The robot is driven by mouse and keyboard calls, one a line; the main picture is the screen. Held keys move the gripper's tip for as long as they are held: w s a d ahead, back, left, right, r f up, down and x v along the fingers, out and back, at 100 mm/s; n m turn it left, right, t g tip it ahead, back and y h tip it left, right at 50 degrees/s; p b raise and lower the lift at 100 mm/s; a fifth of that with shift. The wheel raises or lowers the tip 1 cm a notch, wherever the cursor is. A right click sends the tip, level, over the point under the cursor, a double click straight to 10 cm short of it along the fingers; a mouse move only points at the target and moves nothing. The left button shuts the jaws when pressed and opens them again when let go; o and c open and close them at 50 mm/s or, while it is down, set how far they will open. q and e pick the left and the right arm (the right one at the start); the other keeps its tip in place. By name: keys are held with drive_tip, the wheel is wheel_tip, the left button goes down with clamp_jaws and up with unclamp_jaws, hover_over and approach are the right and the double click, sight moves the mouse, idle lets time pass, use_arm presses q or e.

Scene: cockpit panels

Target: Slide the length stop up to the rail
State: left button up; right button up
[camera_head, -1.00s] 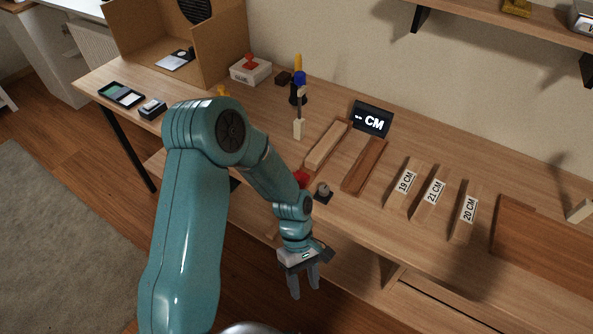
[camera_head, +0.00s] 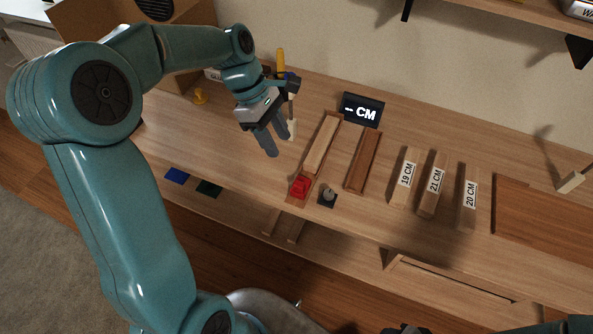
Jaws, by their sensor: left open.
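A red block (camera_head: 300,186), which looks like the length stop, sits at the near end of a wooden channel (camera_head: 308,170), which looks like the rail. A pale wood strip (camera_head: 321,145) lies in the channel. The red block stands just short of the strip's near end. My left gripper (camera_head: 279,146) is open and empty, above the table to the left of the channel, with its fingers pointing down. It is apart from the red block, up and to its left. A dark part at the bottom edge may be my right gripper (camera_head: 404,329); its fingers cannot be made out.
A display (camera_head: 361,110) reading "-- CM" stands behind the channel. Blocks marked 19 CM (camera_head: 405,177), 21 CM (camera_head: 433,184) and 20 CM (camera_head: 469,199) stand further right.

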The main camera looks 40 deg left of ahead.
use_arm(q)
drive_tip(key=r, duration=0.2)
approach(299, 183)
drive_tip(key=shift+t, duration=0.3)
drive_tip(key=x, duration=0.5)
drive_tip(key=s+x, duration=0.1)
drive_tip(key=x, duration=0.2)
drive_tip(key=shift+w+d+f, duration=0.15)
drive_tip(key=shift+d+f, duration=0.05)
drive_tip(key=shift+f, duration=0.15)
clamp_jaws()
